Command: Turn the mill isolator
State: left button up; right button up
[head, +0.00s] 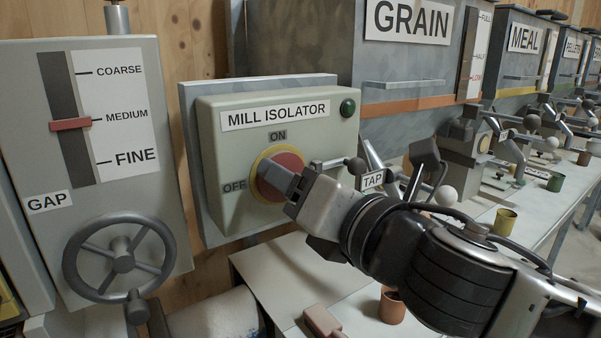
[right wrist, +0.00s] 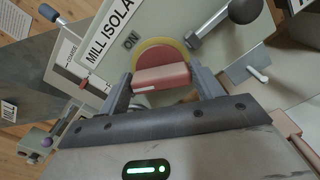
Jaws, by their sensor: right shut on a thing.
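The mill isolator (head: 226,178) is a pale green-grey box on the wall, marked ON above and OFF to the left of its switch. Its red knob (head: 292,160) sits on a yellow ring. My right gripper (head: 281,183) reaches in from the right and is shut on the knob, hiding part of it. In the right wrist view the red grip bar (right wrist: 160,77) lies between the two fingers. Which mark the knob points at is hard to tell. A dark green lamp (head: 347,107) is at the box's upper right. My left gripper is not in view.
A gap panel (head: 109,199) with a red slider near MEDIUM and a handwheel (head: 120,258) stands left. A tap lever (head: 355,166) is close right of the knob. The grain bin (head: 404,75) is behind. A brown cup (head: 391,306) stands on the bench below my arm.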

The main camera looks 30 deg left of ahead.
pick_arm(q)
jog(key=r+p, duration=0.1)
jog(key=p, duration=0.1)
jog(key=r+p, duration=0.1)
jog(key=p, duration=0.2)
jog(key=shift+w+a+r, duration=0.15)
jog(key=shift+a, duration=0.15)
pick_arm(e)
jog(key=m, duration=1.1)
jog(key=shift+w+f, duration=0.1)
jog(key=shift+f, duration=0.1)
jog(key=shift+m, duration=0.3)
jog(key=o, duration=1)
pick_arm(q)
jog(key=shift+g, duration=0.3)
pick_arm(e)
jog(key=shift+d, duration=0.1)
